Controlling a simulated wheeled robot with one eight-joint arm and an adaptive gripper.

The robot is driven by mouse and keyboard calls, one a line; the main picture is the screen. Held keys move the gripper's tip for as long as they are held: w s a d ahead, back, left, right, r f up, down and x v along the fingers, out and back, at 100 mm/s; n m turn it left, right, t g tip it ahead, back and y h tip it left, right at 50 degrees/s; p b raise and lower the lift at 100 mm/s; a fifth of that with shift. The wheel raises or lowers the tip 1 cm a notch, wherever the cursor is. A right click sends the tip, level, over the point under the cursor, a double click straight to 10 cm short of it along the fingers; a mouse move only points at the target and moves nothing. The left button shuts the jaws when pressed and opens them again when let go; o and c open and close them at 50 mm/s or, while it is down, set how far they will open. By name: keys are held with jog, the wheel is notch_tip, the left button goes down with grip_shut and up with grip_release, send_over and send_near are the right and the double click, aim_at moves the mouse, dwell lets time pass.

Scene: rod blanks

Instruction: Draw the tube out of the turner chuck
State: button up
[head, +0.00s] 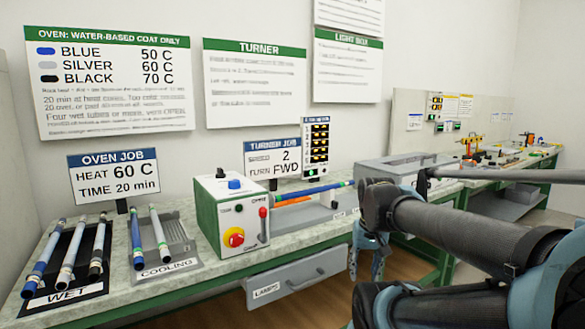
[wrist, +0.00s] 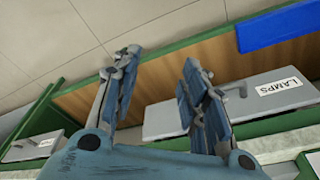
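The turner (head: 232,215) is a green and white box with a red stop button and a red lever, on the bench at the middle of the head view. A blue tube (head: 318,189) sticks out to the right from its side, lying level. The chuck itself is hidden behind the box.
Several tubes lie on the WET rack (head: 66,290) and the COOLING rack (head: 178,262) at left. A LAMPS drawer (head: 300,272) is under the bench front, near my gripper. A grey bin (head: 405,167) stands right of the turner. Signs stand behind.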

jog(key=w+a+r+m, duration=0.3)
jog(key=w+r, duration=0.5)
jog(key=r, duration=0.2)
notch_tip(320, 180, up, 12)
jog(key=m+g, duration=0.2)
jog(key=m, duration=0.6)
send_over(294, 196)
jog(key=w, duration=0.1)
jog(key=shift+w+a+f, duration=0.1)
jog(key=shift+f, duration=2.75)
jog(key=shift+w+a+f, duration=0.1)
jog(key=shift+f, duration=2.7)
jog(key=c, duration=0.8)
jog(key=shift+d, duration=0.1)
